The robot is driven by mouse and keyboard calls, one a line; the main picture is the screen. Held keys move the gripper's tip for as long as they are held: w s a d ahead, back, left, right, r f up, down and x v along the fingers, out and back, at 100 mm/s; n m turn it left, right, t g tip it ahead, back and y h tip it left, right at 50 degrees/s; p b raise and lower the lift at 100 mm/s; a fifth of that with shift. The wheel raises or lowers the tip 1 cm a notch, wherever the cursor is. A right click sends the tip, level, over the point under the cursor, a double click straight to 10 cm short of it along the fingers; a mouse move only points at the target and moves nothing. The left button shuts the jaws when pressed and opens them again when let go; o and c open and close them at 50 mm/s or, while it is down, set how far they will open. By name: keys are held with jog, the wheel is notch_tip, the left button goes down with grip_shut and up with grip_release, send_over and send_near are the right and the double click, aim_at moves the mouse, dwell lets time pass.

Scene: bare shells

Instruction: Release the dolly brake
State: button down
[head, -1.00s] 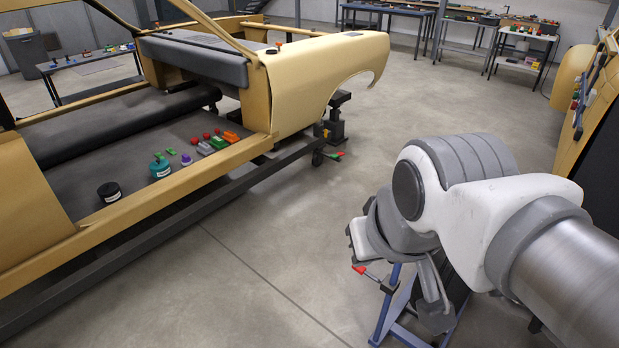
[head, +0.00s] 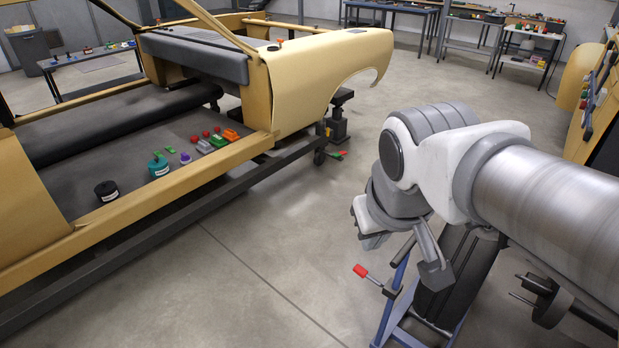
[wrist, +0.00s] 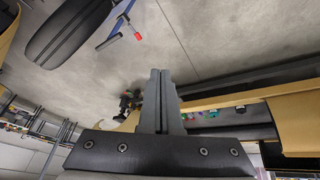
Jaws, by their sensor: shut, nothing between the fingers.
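A small pedal with red and green parts (head: 337,154) is low down beside a caster (head: 319,157) at the far end of the dark dolly frame (head: 200,208) under the tan car shell. It is too small to tell how it is set. A second lever with a red grip (head: 361,271) sticks out from a blue stand (head: 392,318) below my arm; its red grip also shows in the wrist view (wrist: 138,37). My gripper (wrist: 160,73) is shut and empty in the wrist view, apart from both.
A black tyre (head: 455,272) stands on the blue stand; it shows at the wrist view's upper left (wrist: 68,32). Coloured parts and a black puck (head: 108,191) lie on the shell's floor. Benches (head: 390,18) line the back. Concrete between shell and stand is clear.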

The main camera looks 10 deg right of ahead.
jog(key=w+d+f+n+g+h+b, duration=0.1)
jog(key=w+d+f+n+h+b, duration=0.25)
jog(key=w+f, duration=0.6)
jog(key=w+d+f+n+g+h+b, duration=0.15)
jog(key=w+d+f+b, duration=0.45)
jog(key=f, duration=0.6)
jog(key=w+d+f+n+h+b, duration=0.1)
jog(key=w+f+n+h+b, duration=0.25)
jog(key=w+f, duration=0.65)
jog(key=w+f+n+t+b, duration=0.2)
jog(key=f+n, duration=0.3)
jog(key=f, duration=0.7)
jog(key=w+a+f+n+t+h+b, duration=0.1)
jog(key=w+f+n+t+b, duration=0.2)
jog(key=f, duration=0.9)
jog(key=w+a+f+n+t+b, duration=0.1)
jog(key=w+f+n+t+b, duration=0.1)
jog(key=f+n, duration=0.5)
notch_tip(320, 180, down, 6)
jog(key=shift+w+r+b, duration=0.1)
jog(key=shift+w+b, duration=0.45)
jog(key=b+x, duration=0.4)
jog(key=x, duration=0.5)
jog(key=shift+h, duration=0.25)
jog(key=shift+d+r+b, duration=0.2)
jog(key=shift+d+r, duration=0.1)
jog(key=shift+r, duration=0.65)
jog(key=shift+d+r+b, duration=0.2)
jog(key=shift+d+r, duration=0.1)
jog(key=shift+r, duration=0.7)
